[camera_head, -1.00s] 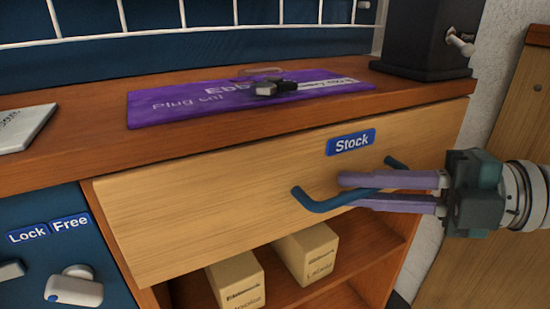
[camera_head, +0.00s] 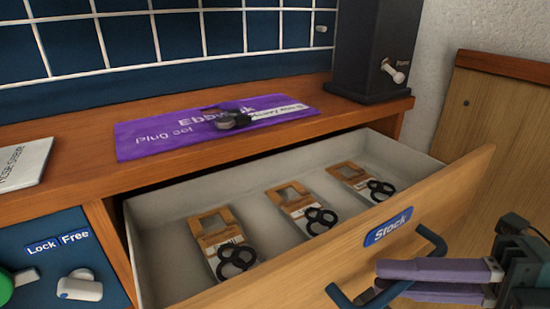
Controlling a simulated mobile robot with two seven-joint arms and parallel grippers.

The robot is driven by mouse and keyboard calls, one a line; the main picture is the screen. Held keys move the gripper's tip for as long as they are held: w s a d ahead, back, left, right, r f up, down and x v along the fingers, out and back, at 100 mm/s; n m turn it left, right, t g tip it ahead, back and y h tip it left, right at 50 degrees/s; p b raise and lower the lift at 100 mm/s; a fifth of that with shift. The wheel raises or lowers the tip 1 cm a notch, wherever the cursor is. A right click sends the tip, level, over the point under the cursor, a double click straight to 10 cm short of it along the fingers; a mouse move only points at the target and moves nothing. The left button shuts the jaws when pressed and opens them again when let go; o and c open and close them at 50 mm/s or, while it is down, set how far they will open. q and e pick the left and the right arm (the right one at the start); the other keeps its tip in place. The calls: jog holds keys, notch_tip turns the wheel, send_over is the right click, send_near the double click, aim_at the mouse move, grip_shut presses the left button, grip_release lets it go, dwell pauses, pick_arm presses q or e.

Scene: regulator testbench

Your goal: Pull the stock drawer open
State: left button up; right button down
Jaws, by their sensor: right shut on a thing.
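The stock drawer (camera_head: 330,259) is pulled well out of the wooden bench, with its pale interior showing. Its front carries a blue "Stock" label (camera_head: 388,227) and a blue bar handle (camera_head: 431,240). My right gripper (camera_head: 382,283) is at the handle, coming from the right, its purple fingers shut on the bar. Inside the drawer lie three brown packets with black looped parts: a left one (camera_head: 218,235), a middle one (camera_head: 294,205) and a right one (camera_head: 352,176). My left gripper is not in view.
A purple mat (camera_head: 170,137) with a dark tool (camera_head: 232,120) lies on the benchtop (camera_head: 80,180). A black box with a lever (camera_head: 372,50) stands at the back right. A blue panel with "Lock" and "Free" labels (camera_head: 58,242) is at left. A wooden board (camera_head: 520,130) leans at right.

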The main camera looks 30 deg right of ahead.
jog(key=shift+s+d+p, duration=0.2)
jog(key=shift+s+p, duration=0.45)
jog(key=shift+s, duration=1.75)
jog(key=c, duration=0.9)
grip_release()
jog(key=v, duration=1)
jog(key=shift+r, duration=0.1)
